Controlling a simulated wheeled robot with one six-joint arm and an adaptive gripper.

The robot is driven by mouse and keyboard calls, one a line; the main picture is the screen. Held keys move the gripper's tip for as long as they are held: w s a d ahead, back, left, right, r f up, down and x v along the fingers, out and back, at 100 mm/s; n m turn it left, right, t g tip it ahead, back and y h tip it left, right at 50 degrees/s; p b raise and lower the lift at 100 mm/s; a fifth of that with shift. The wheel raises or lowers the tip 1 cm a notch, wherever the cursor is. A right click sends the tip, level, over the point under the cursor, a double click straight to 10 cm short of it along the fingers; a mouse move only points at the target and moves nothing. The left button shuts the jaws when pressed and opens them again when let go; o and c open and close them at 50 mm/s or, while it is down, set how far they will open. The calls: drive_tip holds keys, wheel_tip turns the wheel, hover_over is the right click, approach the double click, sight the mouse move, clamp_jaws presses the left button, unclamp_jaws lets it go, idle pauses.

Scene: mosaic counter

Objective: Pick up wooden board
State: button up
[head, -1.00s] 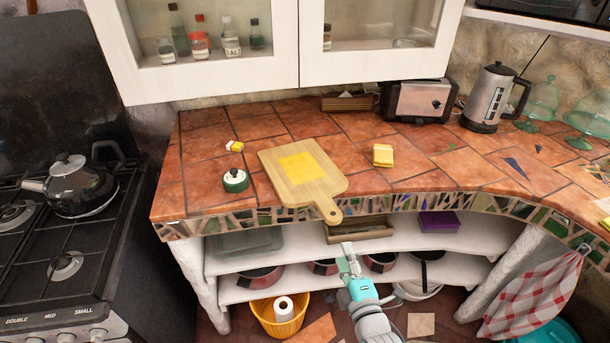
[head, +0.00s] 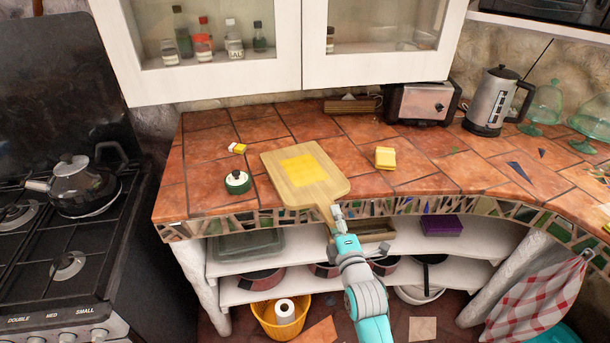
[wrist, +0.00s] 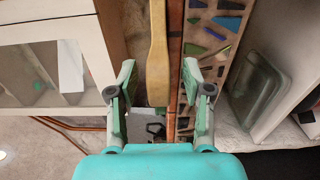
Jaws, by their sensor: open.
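The wooden board (head: 325,185) lies flat on the tiled counter, a yellow square (head: 303,170) on top. Its handle points toward me and reaches over the counter's front edge. My gripper (head: 337,212) is at the handle's end, hiding part of it. In the wrist view the board (wrist: 158,60) shows edge-on as a pale wooden strip ending between the two spread fingers of my gripper (wrist: 159,78). Gaps show on both sides of the strip, so the fingers do not appear to touch it.
The mosaic counter edge (head: 270,219) and a shelf with pans lie below the handle. A toaster (head: 421,103) and kettle (head: 497,100) stand at the back.

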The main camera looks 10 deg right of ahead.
sight(327, 199)
drive_tip(key=shift+w, duration=1.75)
clamp_jaws()
drive_tip(key=shift+r, duration=0.15)
